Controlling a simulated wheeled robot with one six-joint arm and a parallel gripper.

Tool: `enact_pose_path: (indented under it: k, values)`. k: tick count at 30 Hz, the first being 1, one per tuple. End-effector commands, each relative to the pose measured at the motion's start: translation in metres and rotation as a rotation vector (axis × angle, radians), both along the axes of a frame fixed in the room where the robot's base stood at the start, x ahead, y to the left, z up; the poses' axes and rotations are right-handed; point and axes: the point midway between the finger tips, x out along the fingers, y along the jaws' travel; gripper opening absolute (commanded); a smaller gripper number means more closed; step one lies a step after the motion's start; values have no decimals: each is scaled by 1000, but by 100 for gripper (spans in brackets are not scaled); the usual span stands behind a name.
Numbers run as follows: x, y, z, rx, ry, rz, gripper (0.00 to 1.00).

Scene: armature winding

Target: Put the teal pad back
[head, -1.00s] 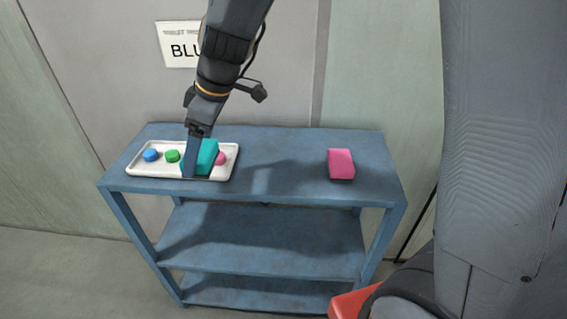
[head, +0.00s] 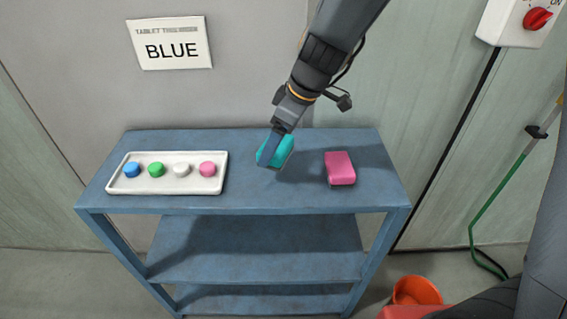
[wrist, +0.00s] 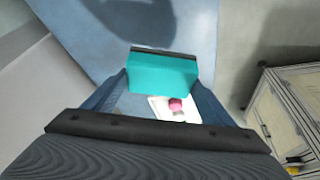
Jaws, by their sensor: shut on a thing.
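The teal pad (head: 276,151) is held in my gripper (head: 268,148) above the blue shelf top, between the white tray and the pink pad. In the wrist view the teal pad (wrist: 163,72) sits between the two fingers of my gripper (wrist: 160,82), which is shut on it. The pad looks tilted in the head view. A shadow lies on the shelf top to its right. I cannot tell exactly how high it is above the surface.
The blue shelf (head: 240,202) carries a white tray (head: 168,186) with several small coloured tablets at left. A pink pad (head: 340,168) lies at right. A sign (head: 171,44) reading BLUE hangs on the wall. An orange bucket (head: 417,291) stands on the floor at right.

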Motion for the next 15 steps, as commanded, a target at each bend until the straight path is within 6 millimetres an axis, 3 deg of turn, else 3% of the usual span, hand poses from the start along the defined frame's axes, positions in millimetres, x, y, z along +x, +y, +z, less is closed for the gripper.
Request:
enact_pose_path:
  k: [15]
  values:
    - [1,-3,-62,-1,1,-6,59]
